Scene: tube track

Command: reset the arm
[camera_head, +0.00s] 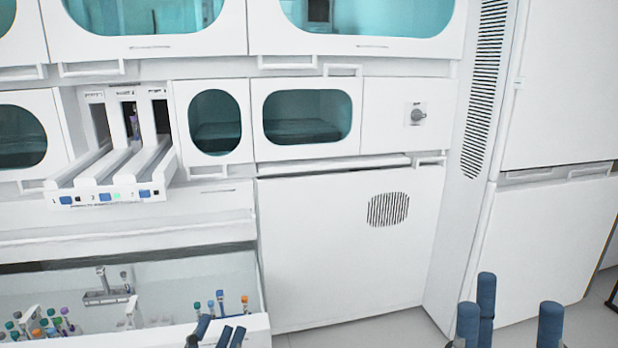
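My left gripper (215,333) is at the bottom edge, at the front rim of the open drawer. Its dark blue fingers are apart, with nothing visible between them. My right gripper (512,324) is at the bottom right, in front of the floor and white cabinet. Its blue fingers are spread wide and nothing shows between them. The palms and most of both arms are out of view. The tube track (112,168) sticks out from the machine at the left, with three lanes. A purple tube (134,118) stands upright at the back of the middle lane.
An open drawer (190,272) at the lower left holds several capped tubes (60,322) in racks and a grey holder (108,295). A white cabinet door (340,250) stands right of it. Grey floor shows between the cabinets at the bottom right.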

